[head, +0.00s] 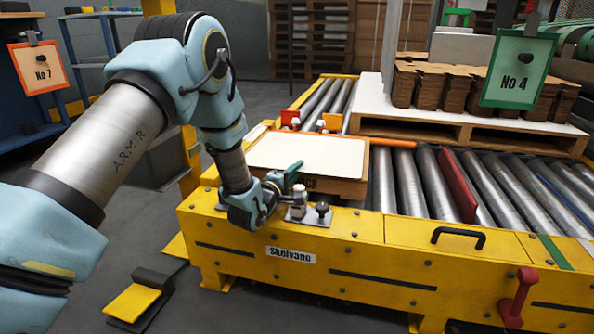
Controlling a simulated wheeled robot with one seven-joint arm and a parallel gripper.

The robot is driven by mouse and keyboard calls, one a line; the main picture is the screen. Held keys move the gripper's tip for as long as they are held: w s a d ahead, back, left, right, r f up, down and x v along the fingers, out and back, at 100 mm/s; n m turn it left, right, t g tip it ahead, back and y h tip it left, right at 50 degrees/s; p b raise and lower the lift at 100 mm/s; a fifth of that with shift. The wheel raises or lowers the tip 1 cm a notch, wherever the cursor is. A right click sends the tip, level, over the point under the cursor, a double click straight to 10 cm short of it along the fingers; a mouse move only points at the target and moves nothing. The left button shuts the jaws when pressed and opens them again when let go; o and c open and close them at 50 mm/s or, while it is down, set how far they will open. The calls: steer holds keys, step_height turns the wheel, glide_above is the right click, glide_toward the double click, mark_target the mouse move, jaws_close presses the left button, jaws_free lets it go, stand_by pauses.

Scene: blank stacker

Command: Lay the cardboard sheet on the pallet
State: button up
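A pale flat sheet (318,155) lies on a low wooden stand or box (335,186) at the near left end of the roller conveyor; I cannot tell if this is cardboard. A wooden pallet (470,137) stands behind the rollers at right. A white sheet (372,112) covers its top, with several stacks of folded brown cardboard (440,85) on it. My gripper (272,198) is low at the conveyor's yellow front edge, in front of the pale sheet's left part. It is beside a small silver fitting, and its fingers are too small and overlapped to read.
The yellow conveyor frame (400,245) has a black handle (458,237) and red lever (515,298). A black knob (322,208) stands right of the gripper. A green sign (518,68) hangs before the cardboard. Rollers (411,183) between are mostly bare.

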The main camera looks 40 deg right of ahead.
steer(key=shift+o, duration=0.9)
steer(key=shift+a+f, duration=0.1)
steer(key=shift+f, duration=0.25)
steer(key=shift+r, duration=0.25)
steer(key=shift+r+p, duration=0.5)
steer(key=shift+p, duration=0.05)
steer(key=p+v, duration=0.3)
steer(key=v, duration=0.9)
